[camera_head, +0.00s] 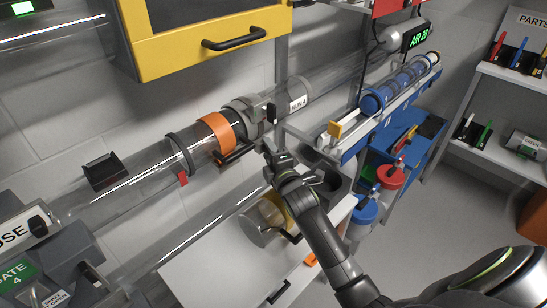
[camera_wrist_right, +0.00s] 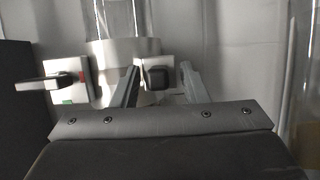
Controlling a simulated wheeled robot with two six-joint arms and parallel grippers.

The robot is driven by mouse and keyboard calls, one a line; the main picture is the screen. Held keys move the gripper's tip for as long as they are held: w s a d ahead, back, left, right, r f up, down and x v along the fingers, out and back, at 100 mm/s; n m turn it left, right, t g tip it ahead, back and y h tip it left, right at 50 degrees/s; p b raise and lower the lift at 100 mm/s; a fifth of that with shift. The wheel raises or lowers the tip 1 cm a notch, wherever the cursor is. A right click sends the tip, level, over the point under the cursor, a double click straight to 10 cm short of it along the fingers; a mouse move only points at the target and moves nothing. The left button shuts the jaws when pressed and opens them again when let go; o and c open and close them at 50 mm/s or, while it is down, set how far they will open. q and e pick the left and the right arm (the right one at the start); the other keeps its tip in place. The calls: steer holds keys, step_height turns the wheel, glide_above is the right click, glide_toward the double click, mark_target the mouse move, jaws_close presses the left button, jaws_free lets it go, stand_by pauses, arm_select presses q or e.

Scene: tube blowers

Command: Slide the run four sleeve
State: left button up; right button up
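A clear tube (camera_head: 120,195) runs slantwise along the wall. A grey metal sleeve (camera_head: 243,108) with a dark knob sits around it, beside an orange band (camera_head: 217,132). A label starting "RUN" (camera_head: 298,103) is just right of it; its number is hard to read. My right gripper (camera_head: 272,151) is just below and right of the sleeve. In the right wrist view, its two fingers (camera_wrist_right: 160,88) are spread, with the dark knob (camera_wrist_right: 158,76) on a pale plate showing between them and gaps on both sides. Contact cannot be told. My left gripper is out of view.
A yellow cabinet (camera_head: 200,42) hangs above the tube. A black collar (camera_head: 182,152) with a red tab and a "GATE 4" box (camera_head: 22,278) are to the left. A white worktop (camera_head: 225,268) lies below. A blue rack (camera_head: 400,85) and shelves (camera_head: 480,140) stand right.

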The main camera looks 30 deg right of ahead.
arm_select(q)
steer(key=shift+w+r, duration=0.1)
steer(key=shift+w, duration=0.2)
arm_select(e)
steer(key=s, duration=1.7)
steer(key=shift+s+a, duration=0.25)
steer(key=shift+a, duration=0.15)
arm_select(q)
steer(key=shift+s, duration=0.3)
